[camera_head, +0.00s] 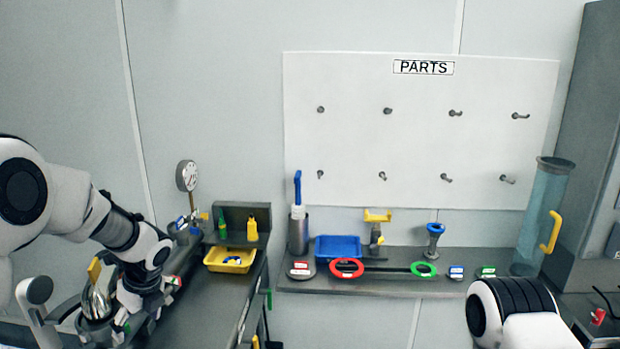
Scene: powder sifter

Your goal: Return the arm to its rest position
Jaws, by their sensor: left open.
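My left arm comes in from the left and bends down over the left workbench (200,310). My left gripper (128,312) is low at its end, open, close to a shiny metal vessel (98,303) with a yellow handle (94,269). Whether the fingers touch the vessel I cannot tell, as the arm and the picture's crowding hide part of it. A rounded white and black part of my right arm (515,310) shows at the lower right; its gripper is out of view.
A gauge (187,176) and a yellow tray (230,260) stand on the left bench. The pegboard (420,140) has empty hooks. Air above the benches is free.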

